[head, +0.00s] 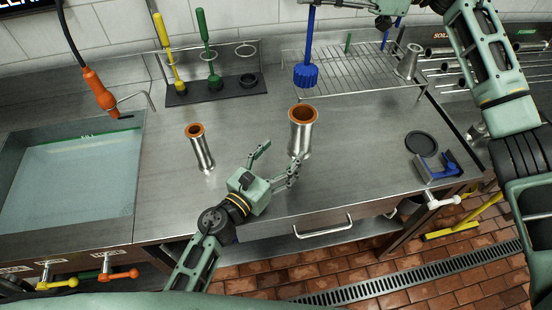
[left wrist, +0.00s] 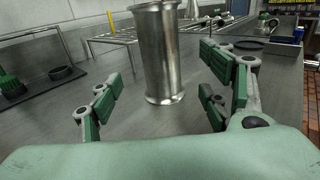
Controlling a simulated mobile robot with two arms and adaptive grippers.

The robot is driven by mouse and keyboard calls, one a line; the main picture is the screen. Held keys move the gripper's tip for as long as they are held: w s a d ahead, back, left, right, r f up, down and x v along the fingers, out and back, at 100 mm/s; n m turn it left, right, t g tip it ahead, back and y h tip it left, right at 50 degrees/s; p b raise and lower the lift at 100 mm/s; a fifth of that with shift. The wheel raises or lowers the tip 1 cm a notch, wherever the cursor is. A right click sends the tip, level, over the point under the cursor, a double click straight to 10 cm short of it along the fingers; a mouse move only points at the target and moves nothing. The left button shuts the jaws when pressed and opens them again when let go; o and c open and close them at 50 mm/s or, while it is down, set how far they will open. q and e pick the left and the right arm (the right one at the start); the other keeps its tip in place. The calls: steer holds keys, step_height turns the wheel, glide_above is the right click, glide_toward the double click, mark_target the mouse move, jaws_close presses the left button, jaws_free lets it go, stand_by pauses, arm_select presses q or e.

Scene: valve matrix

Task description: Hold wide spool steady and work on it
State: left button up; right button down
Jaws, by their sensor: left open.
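The wide spool (head: 301,140), a steel cylinder with flared ends and an orange-brown inside, stands upright on the steel counter. My left gripper (head: 279,164) is open just in front of it. In the left wrist view the wide spool (left wrist: 160,55) stands ahead between the spread fingers (left wrist: 165,90), with no visible contact. A blue brush (head: 306,76) hangs upright, bristles down, above and behind the wide spool. My right gripper (head: 322,3) is at the top edge, partly cut off, and appears to hold the brush's handle. A narrower spool (head: 202,150) stands to the left.
A brush rack (head: 215,92) holds a yellow brush (head: 170,60) and a green brush (head: 207,50); its third place is empty. A water-filled sink (head: 70,180) is at left. A wire rack (head: 350,75) is behind. A black disc (head: 421,143) and blue clamp (head: 437,168) lie at right.

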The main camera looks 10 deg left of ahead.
mark_target(301, 133)
arm_select(q)
steer(key=x, duration=1)
steer(key=shift+c, duration=0.5)
steer(key=c, duration=1.6)
steer(key=shift+o, duration=0.2)
arm_select(e)
steer(key=shift+d+f+m+t, duration=0.15)
steer(key=shift+f+m+t, duration=0.55)
steer(key=shift+f+t, duration=0.65)
steer(key=shift+f+g, duration=0.2)
steer(key=shift+g, duration=0.05)
